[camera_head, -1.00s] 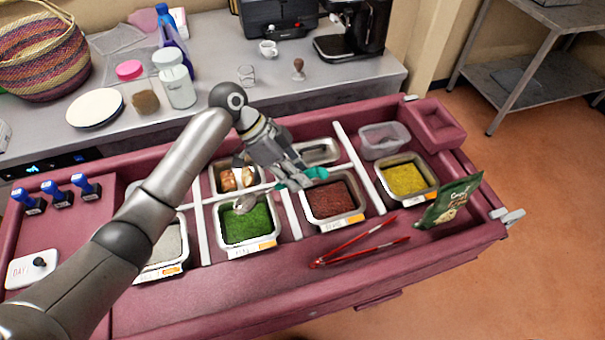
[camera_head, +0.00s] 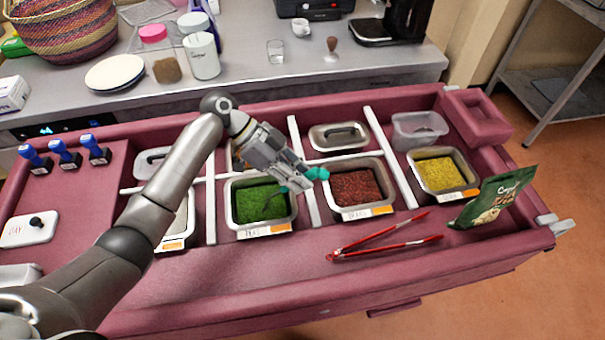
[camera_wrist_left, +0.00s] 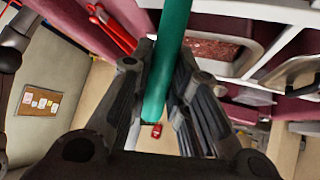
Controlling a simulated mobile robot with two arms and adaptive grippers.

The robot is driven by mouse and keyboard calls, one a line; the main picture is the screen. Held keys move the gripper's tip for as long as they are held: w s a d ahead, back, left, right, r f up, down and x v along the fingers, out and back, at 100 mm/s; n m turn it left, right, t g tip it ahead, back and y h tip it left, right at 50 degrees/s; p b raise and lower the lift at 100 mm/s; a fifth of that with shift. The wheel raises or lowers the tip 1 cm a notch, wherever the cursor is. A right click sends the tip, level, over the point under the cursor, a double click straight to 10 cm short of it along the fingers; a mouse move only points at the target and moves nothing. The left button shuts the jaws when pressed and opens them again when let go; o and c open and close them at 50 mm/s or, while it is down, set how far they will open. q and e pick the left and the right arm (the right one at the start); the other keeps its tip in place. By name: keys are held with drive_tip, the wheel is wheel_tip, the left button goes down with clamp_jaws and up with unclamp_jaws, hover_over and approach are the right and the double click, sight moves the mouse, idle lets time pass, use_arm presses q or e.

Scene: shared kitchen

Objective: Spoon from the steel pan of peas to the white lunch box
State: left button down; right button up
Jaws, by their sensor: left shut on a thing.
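The steel pan of peas (camera_head: 235,222) stands in the front row of the counter, filled with green peas. My left gripper (camera_head: 304,181) is shut on the teal handle of a spoon, above the edge between the peas and the red-brown pan. The teal handle (camera_wrist_left: 167,60) also runs between the fingers in the left wrist view. The spoon's dark end seems to reach down over or into the peas; I cannot tell whether it is loaded. A translucent whitish box (camera_head: 402,134) sits at the back right; I cannot tell whether it is the white lunch box. My right gripper is not in view.
A steel pan of red-brown grains (camera_head: 338,209) and a pan of yellow grains (camera_head: 441,174) stand to the right. Red tongs (camera_head: 385,241) lie on the front ledge beside a green packet (camera_head: 497,197). White dividers separate the compartments. The front ledge's left part is clear.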

sight(325, 171)
use_arm(q)
drive_tip(key=shift+a+f+b, duration=0.2)
drive_tip(key=shift+f+b, duration=0.15)
drive_tip(key=shift+f, duration=0.45)
drive_tip(key=d+r+y+p, duration=0.1)
drive_tip(key=r+p, duration=0.2)
drive_tip(key=p, duration=0.1)
drive_tip(key=d+r+y+p, duration=0.1)
drive_tip(key=d+r+p, duration=0.1)
drive_tip(key=r+p, duration=0.1)
drive_tip(key=d+r+y+p, duration=0.1)
drive_tip(key=r+p, duration=0.1)
drive_tip(key=p, duration=0.2)
drive_tip(key=shift+d+r+y+p, duration=0.3)
drive_tip(key=shift+r+y, duration=0.1)
drive_tip(key=shift+d+r+n+y+p, duration=0.3)
drive_tip(key=shift+d+r+y+p, duration=0.45)
drive_tip(key=shift+p, duration=0.4)
drive_tip(key=shift+r, duration=0.1)
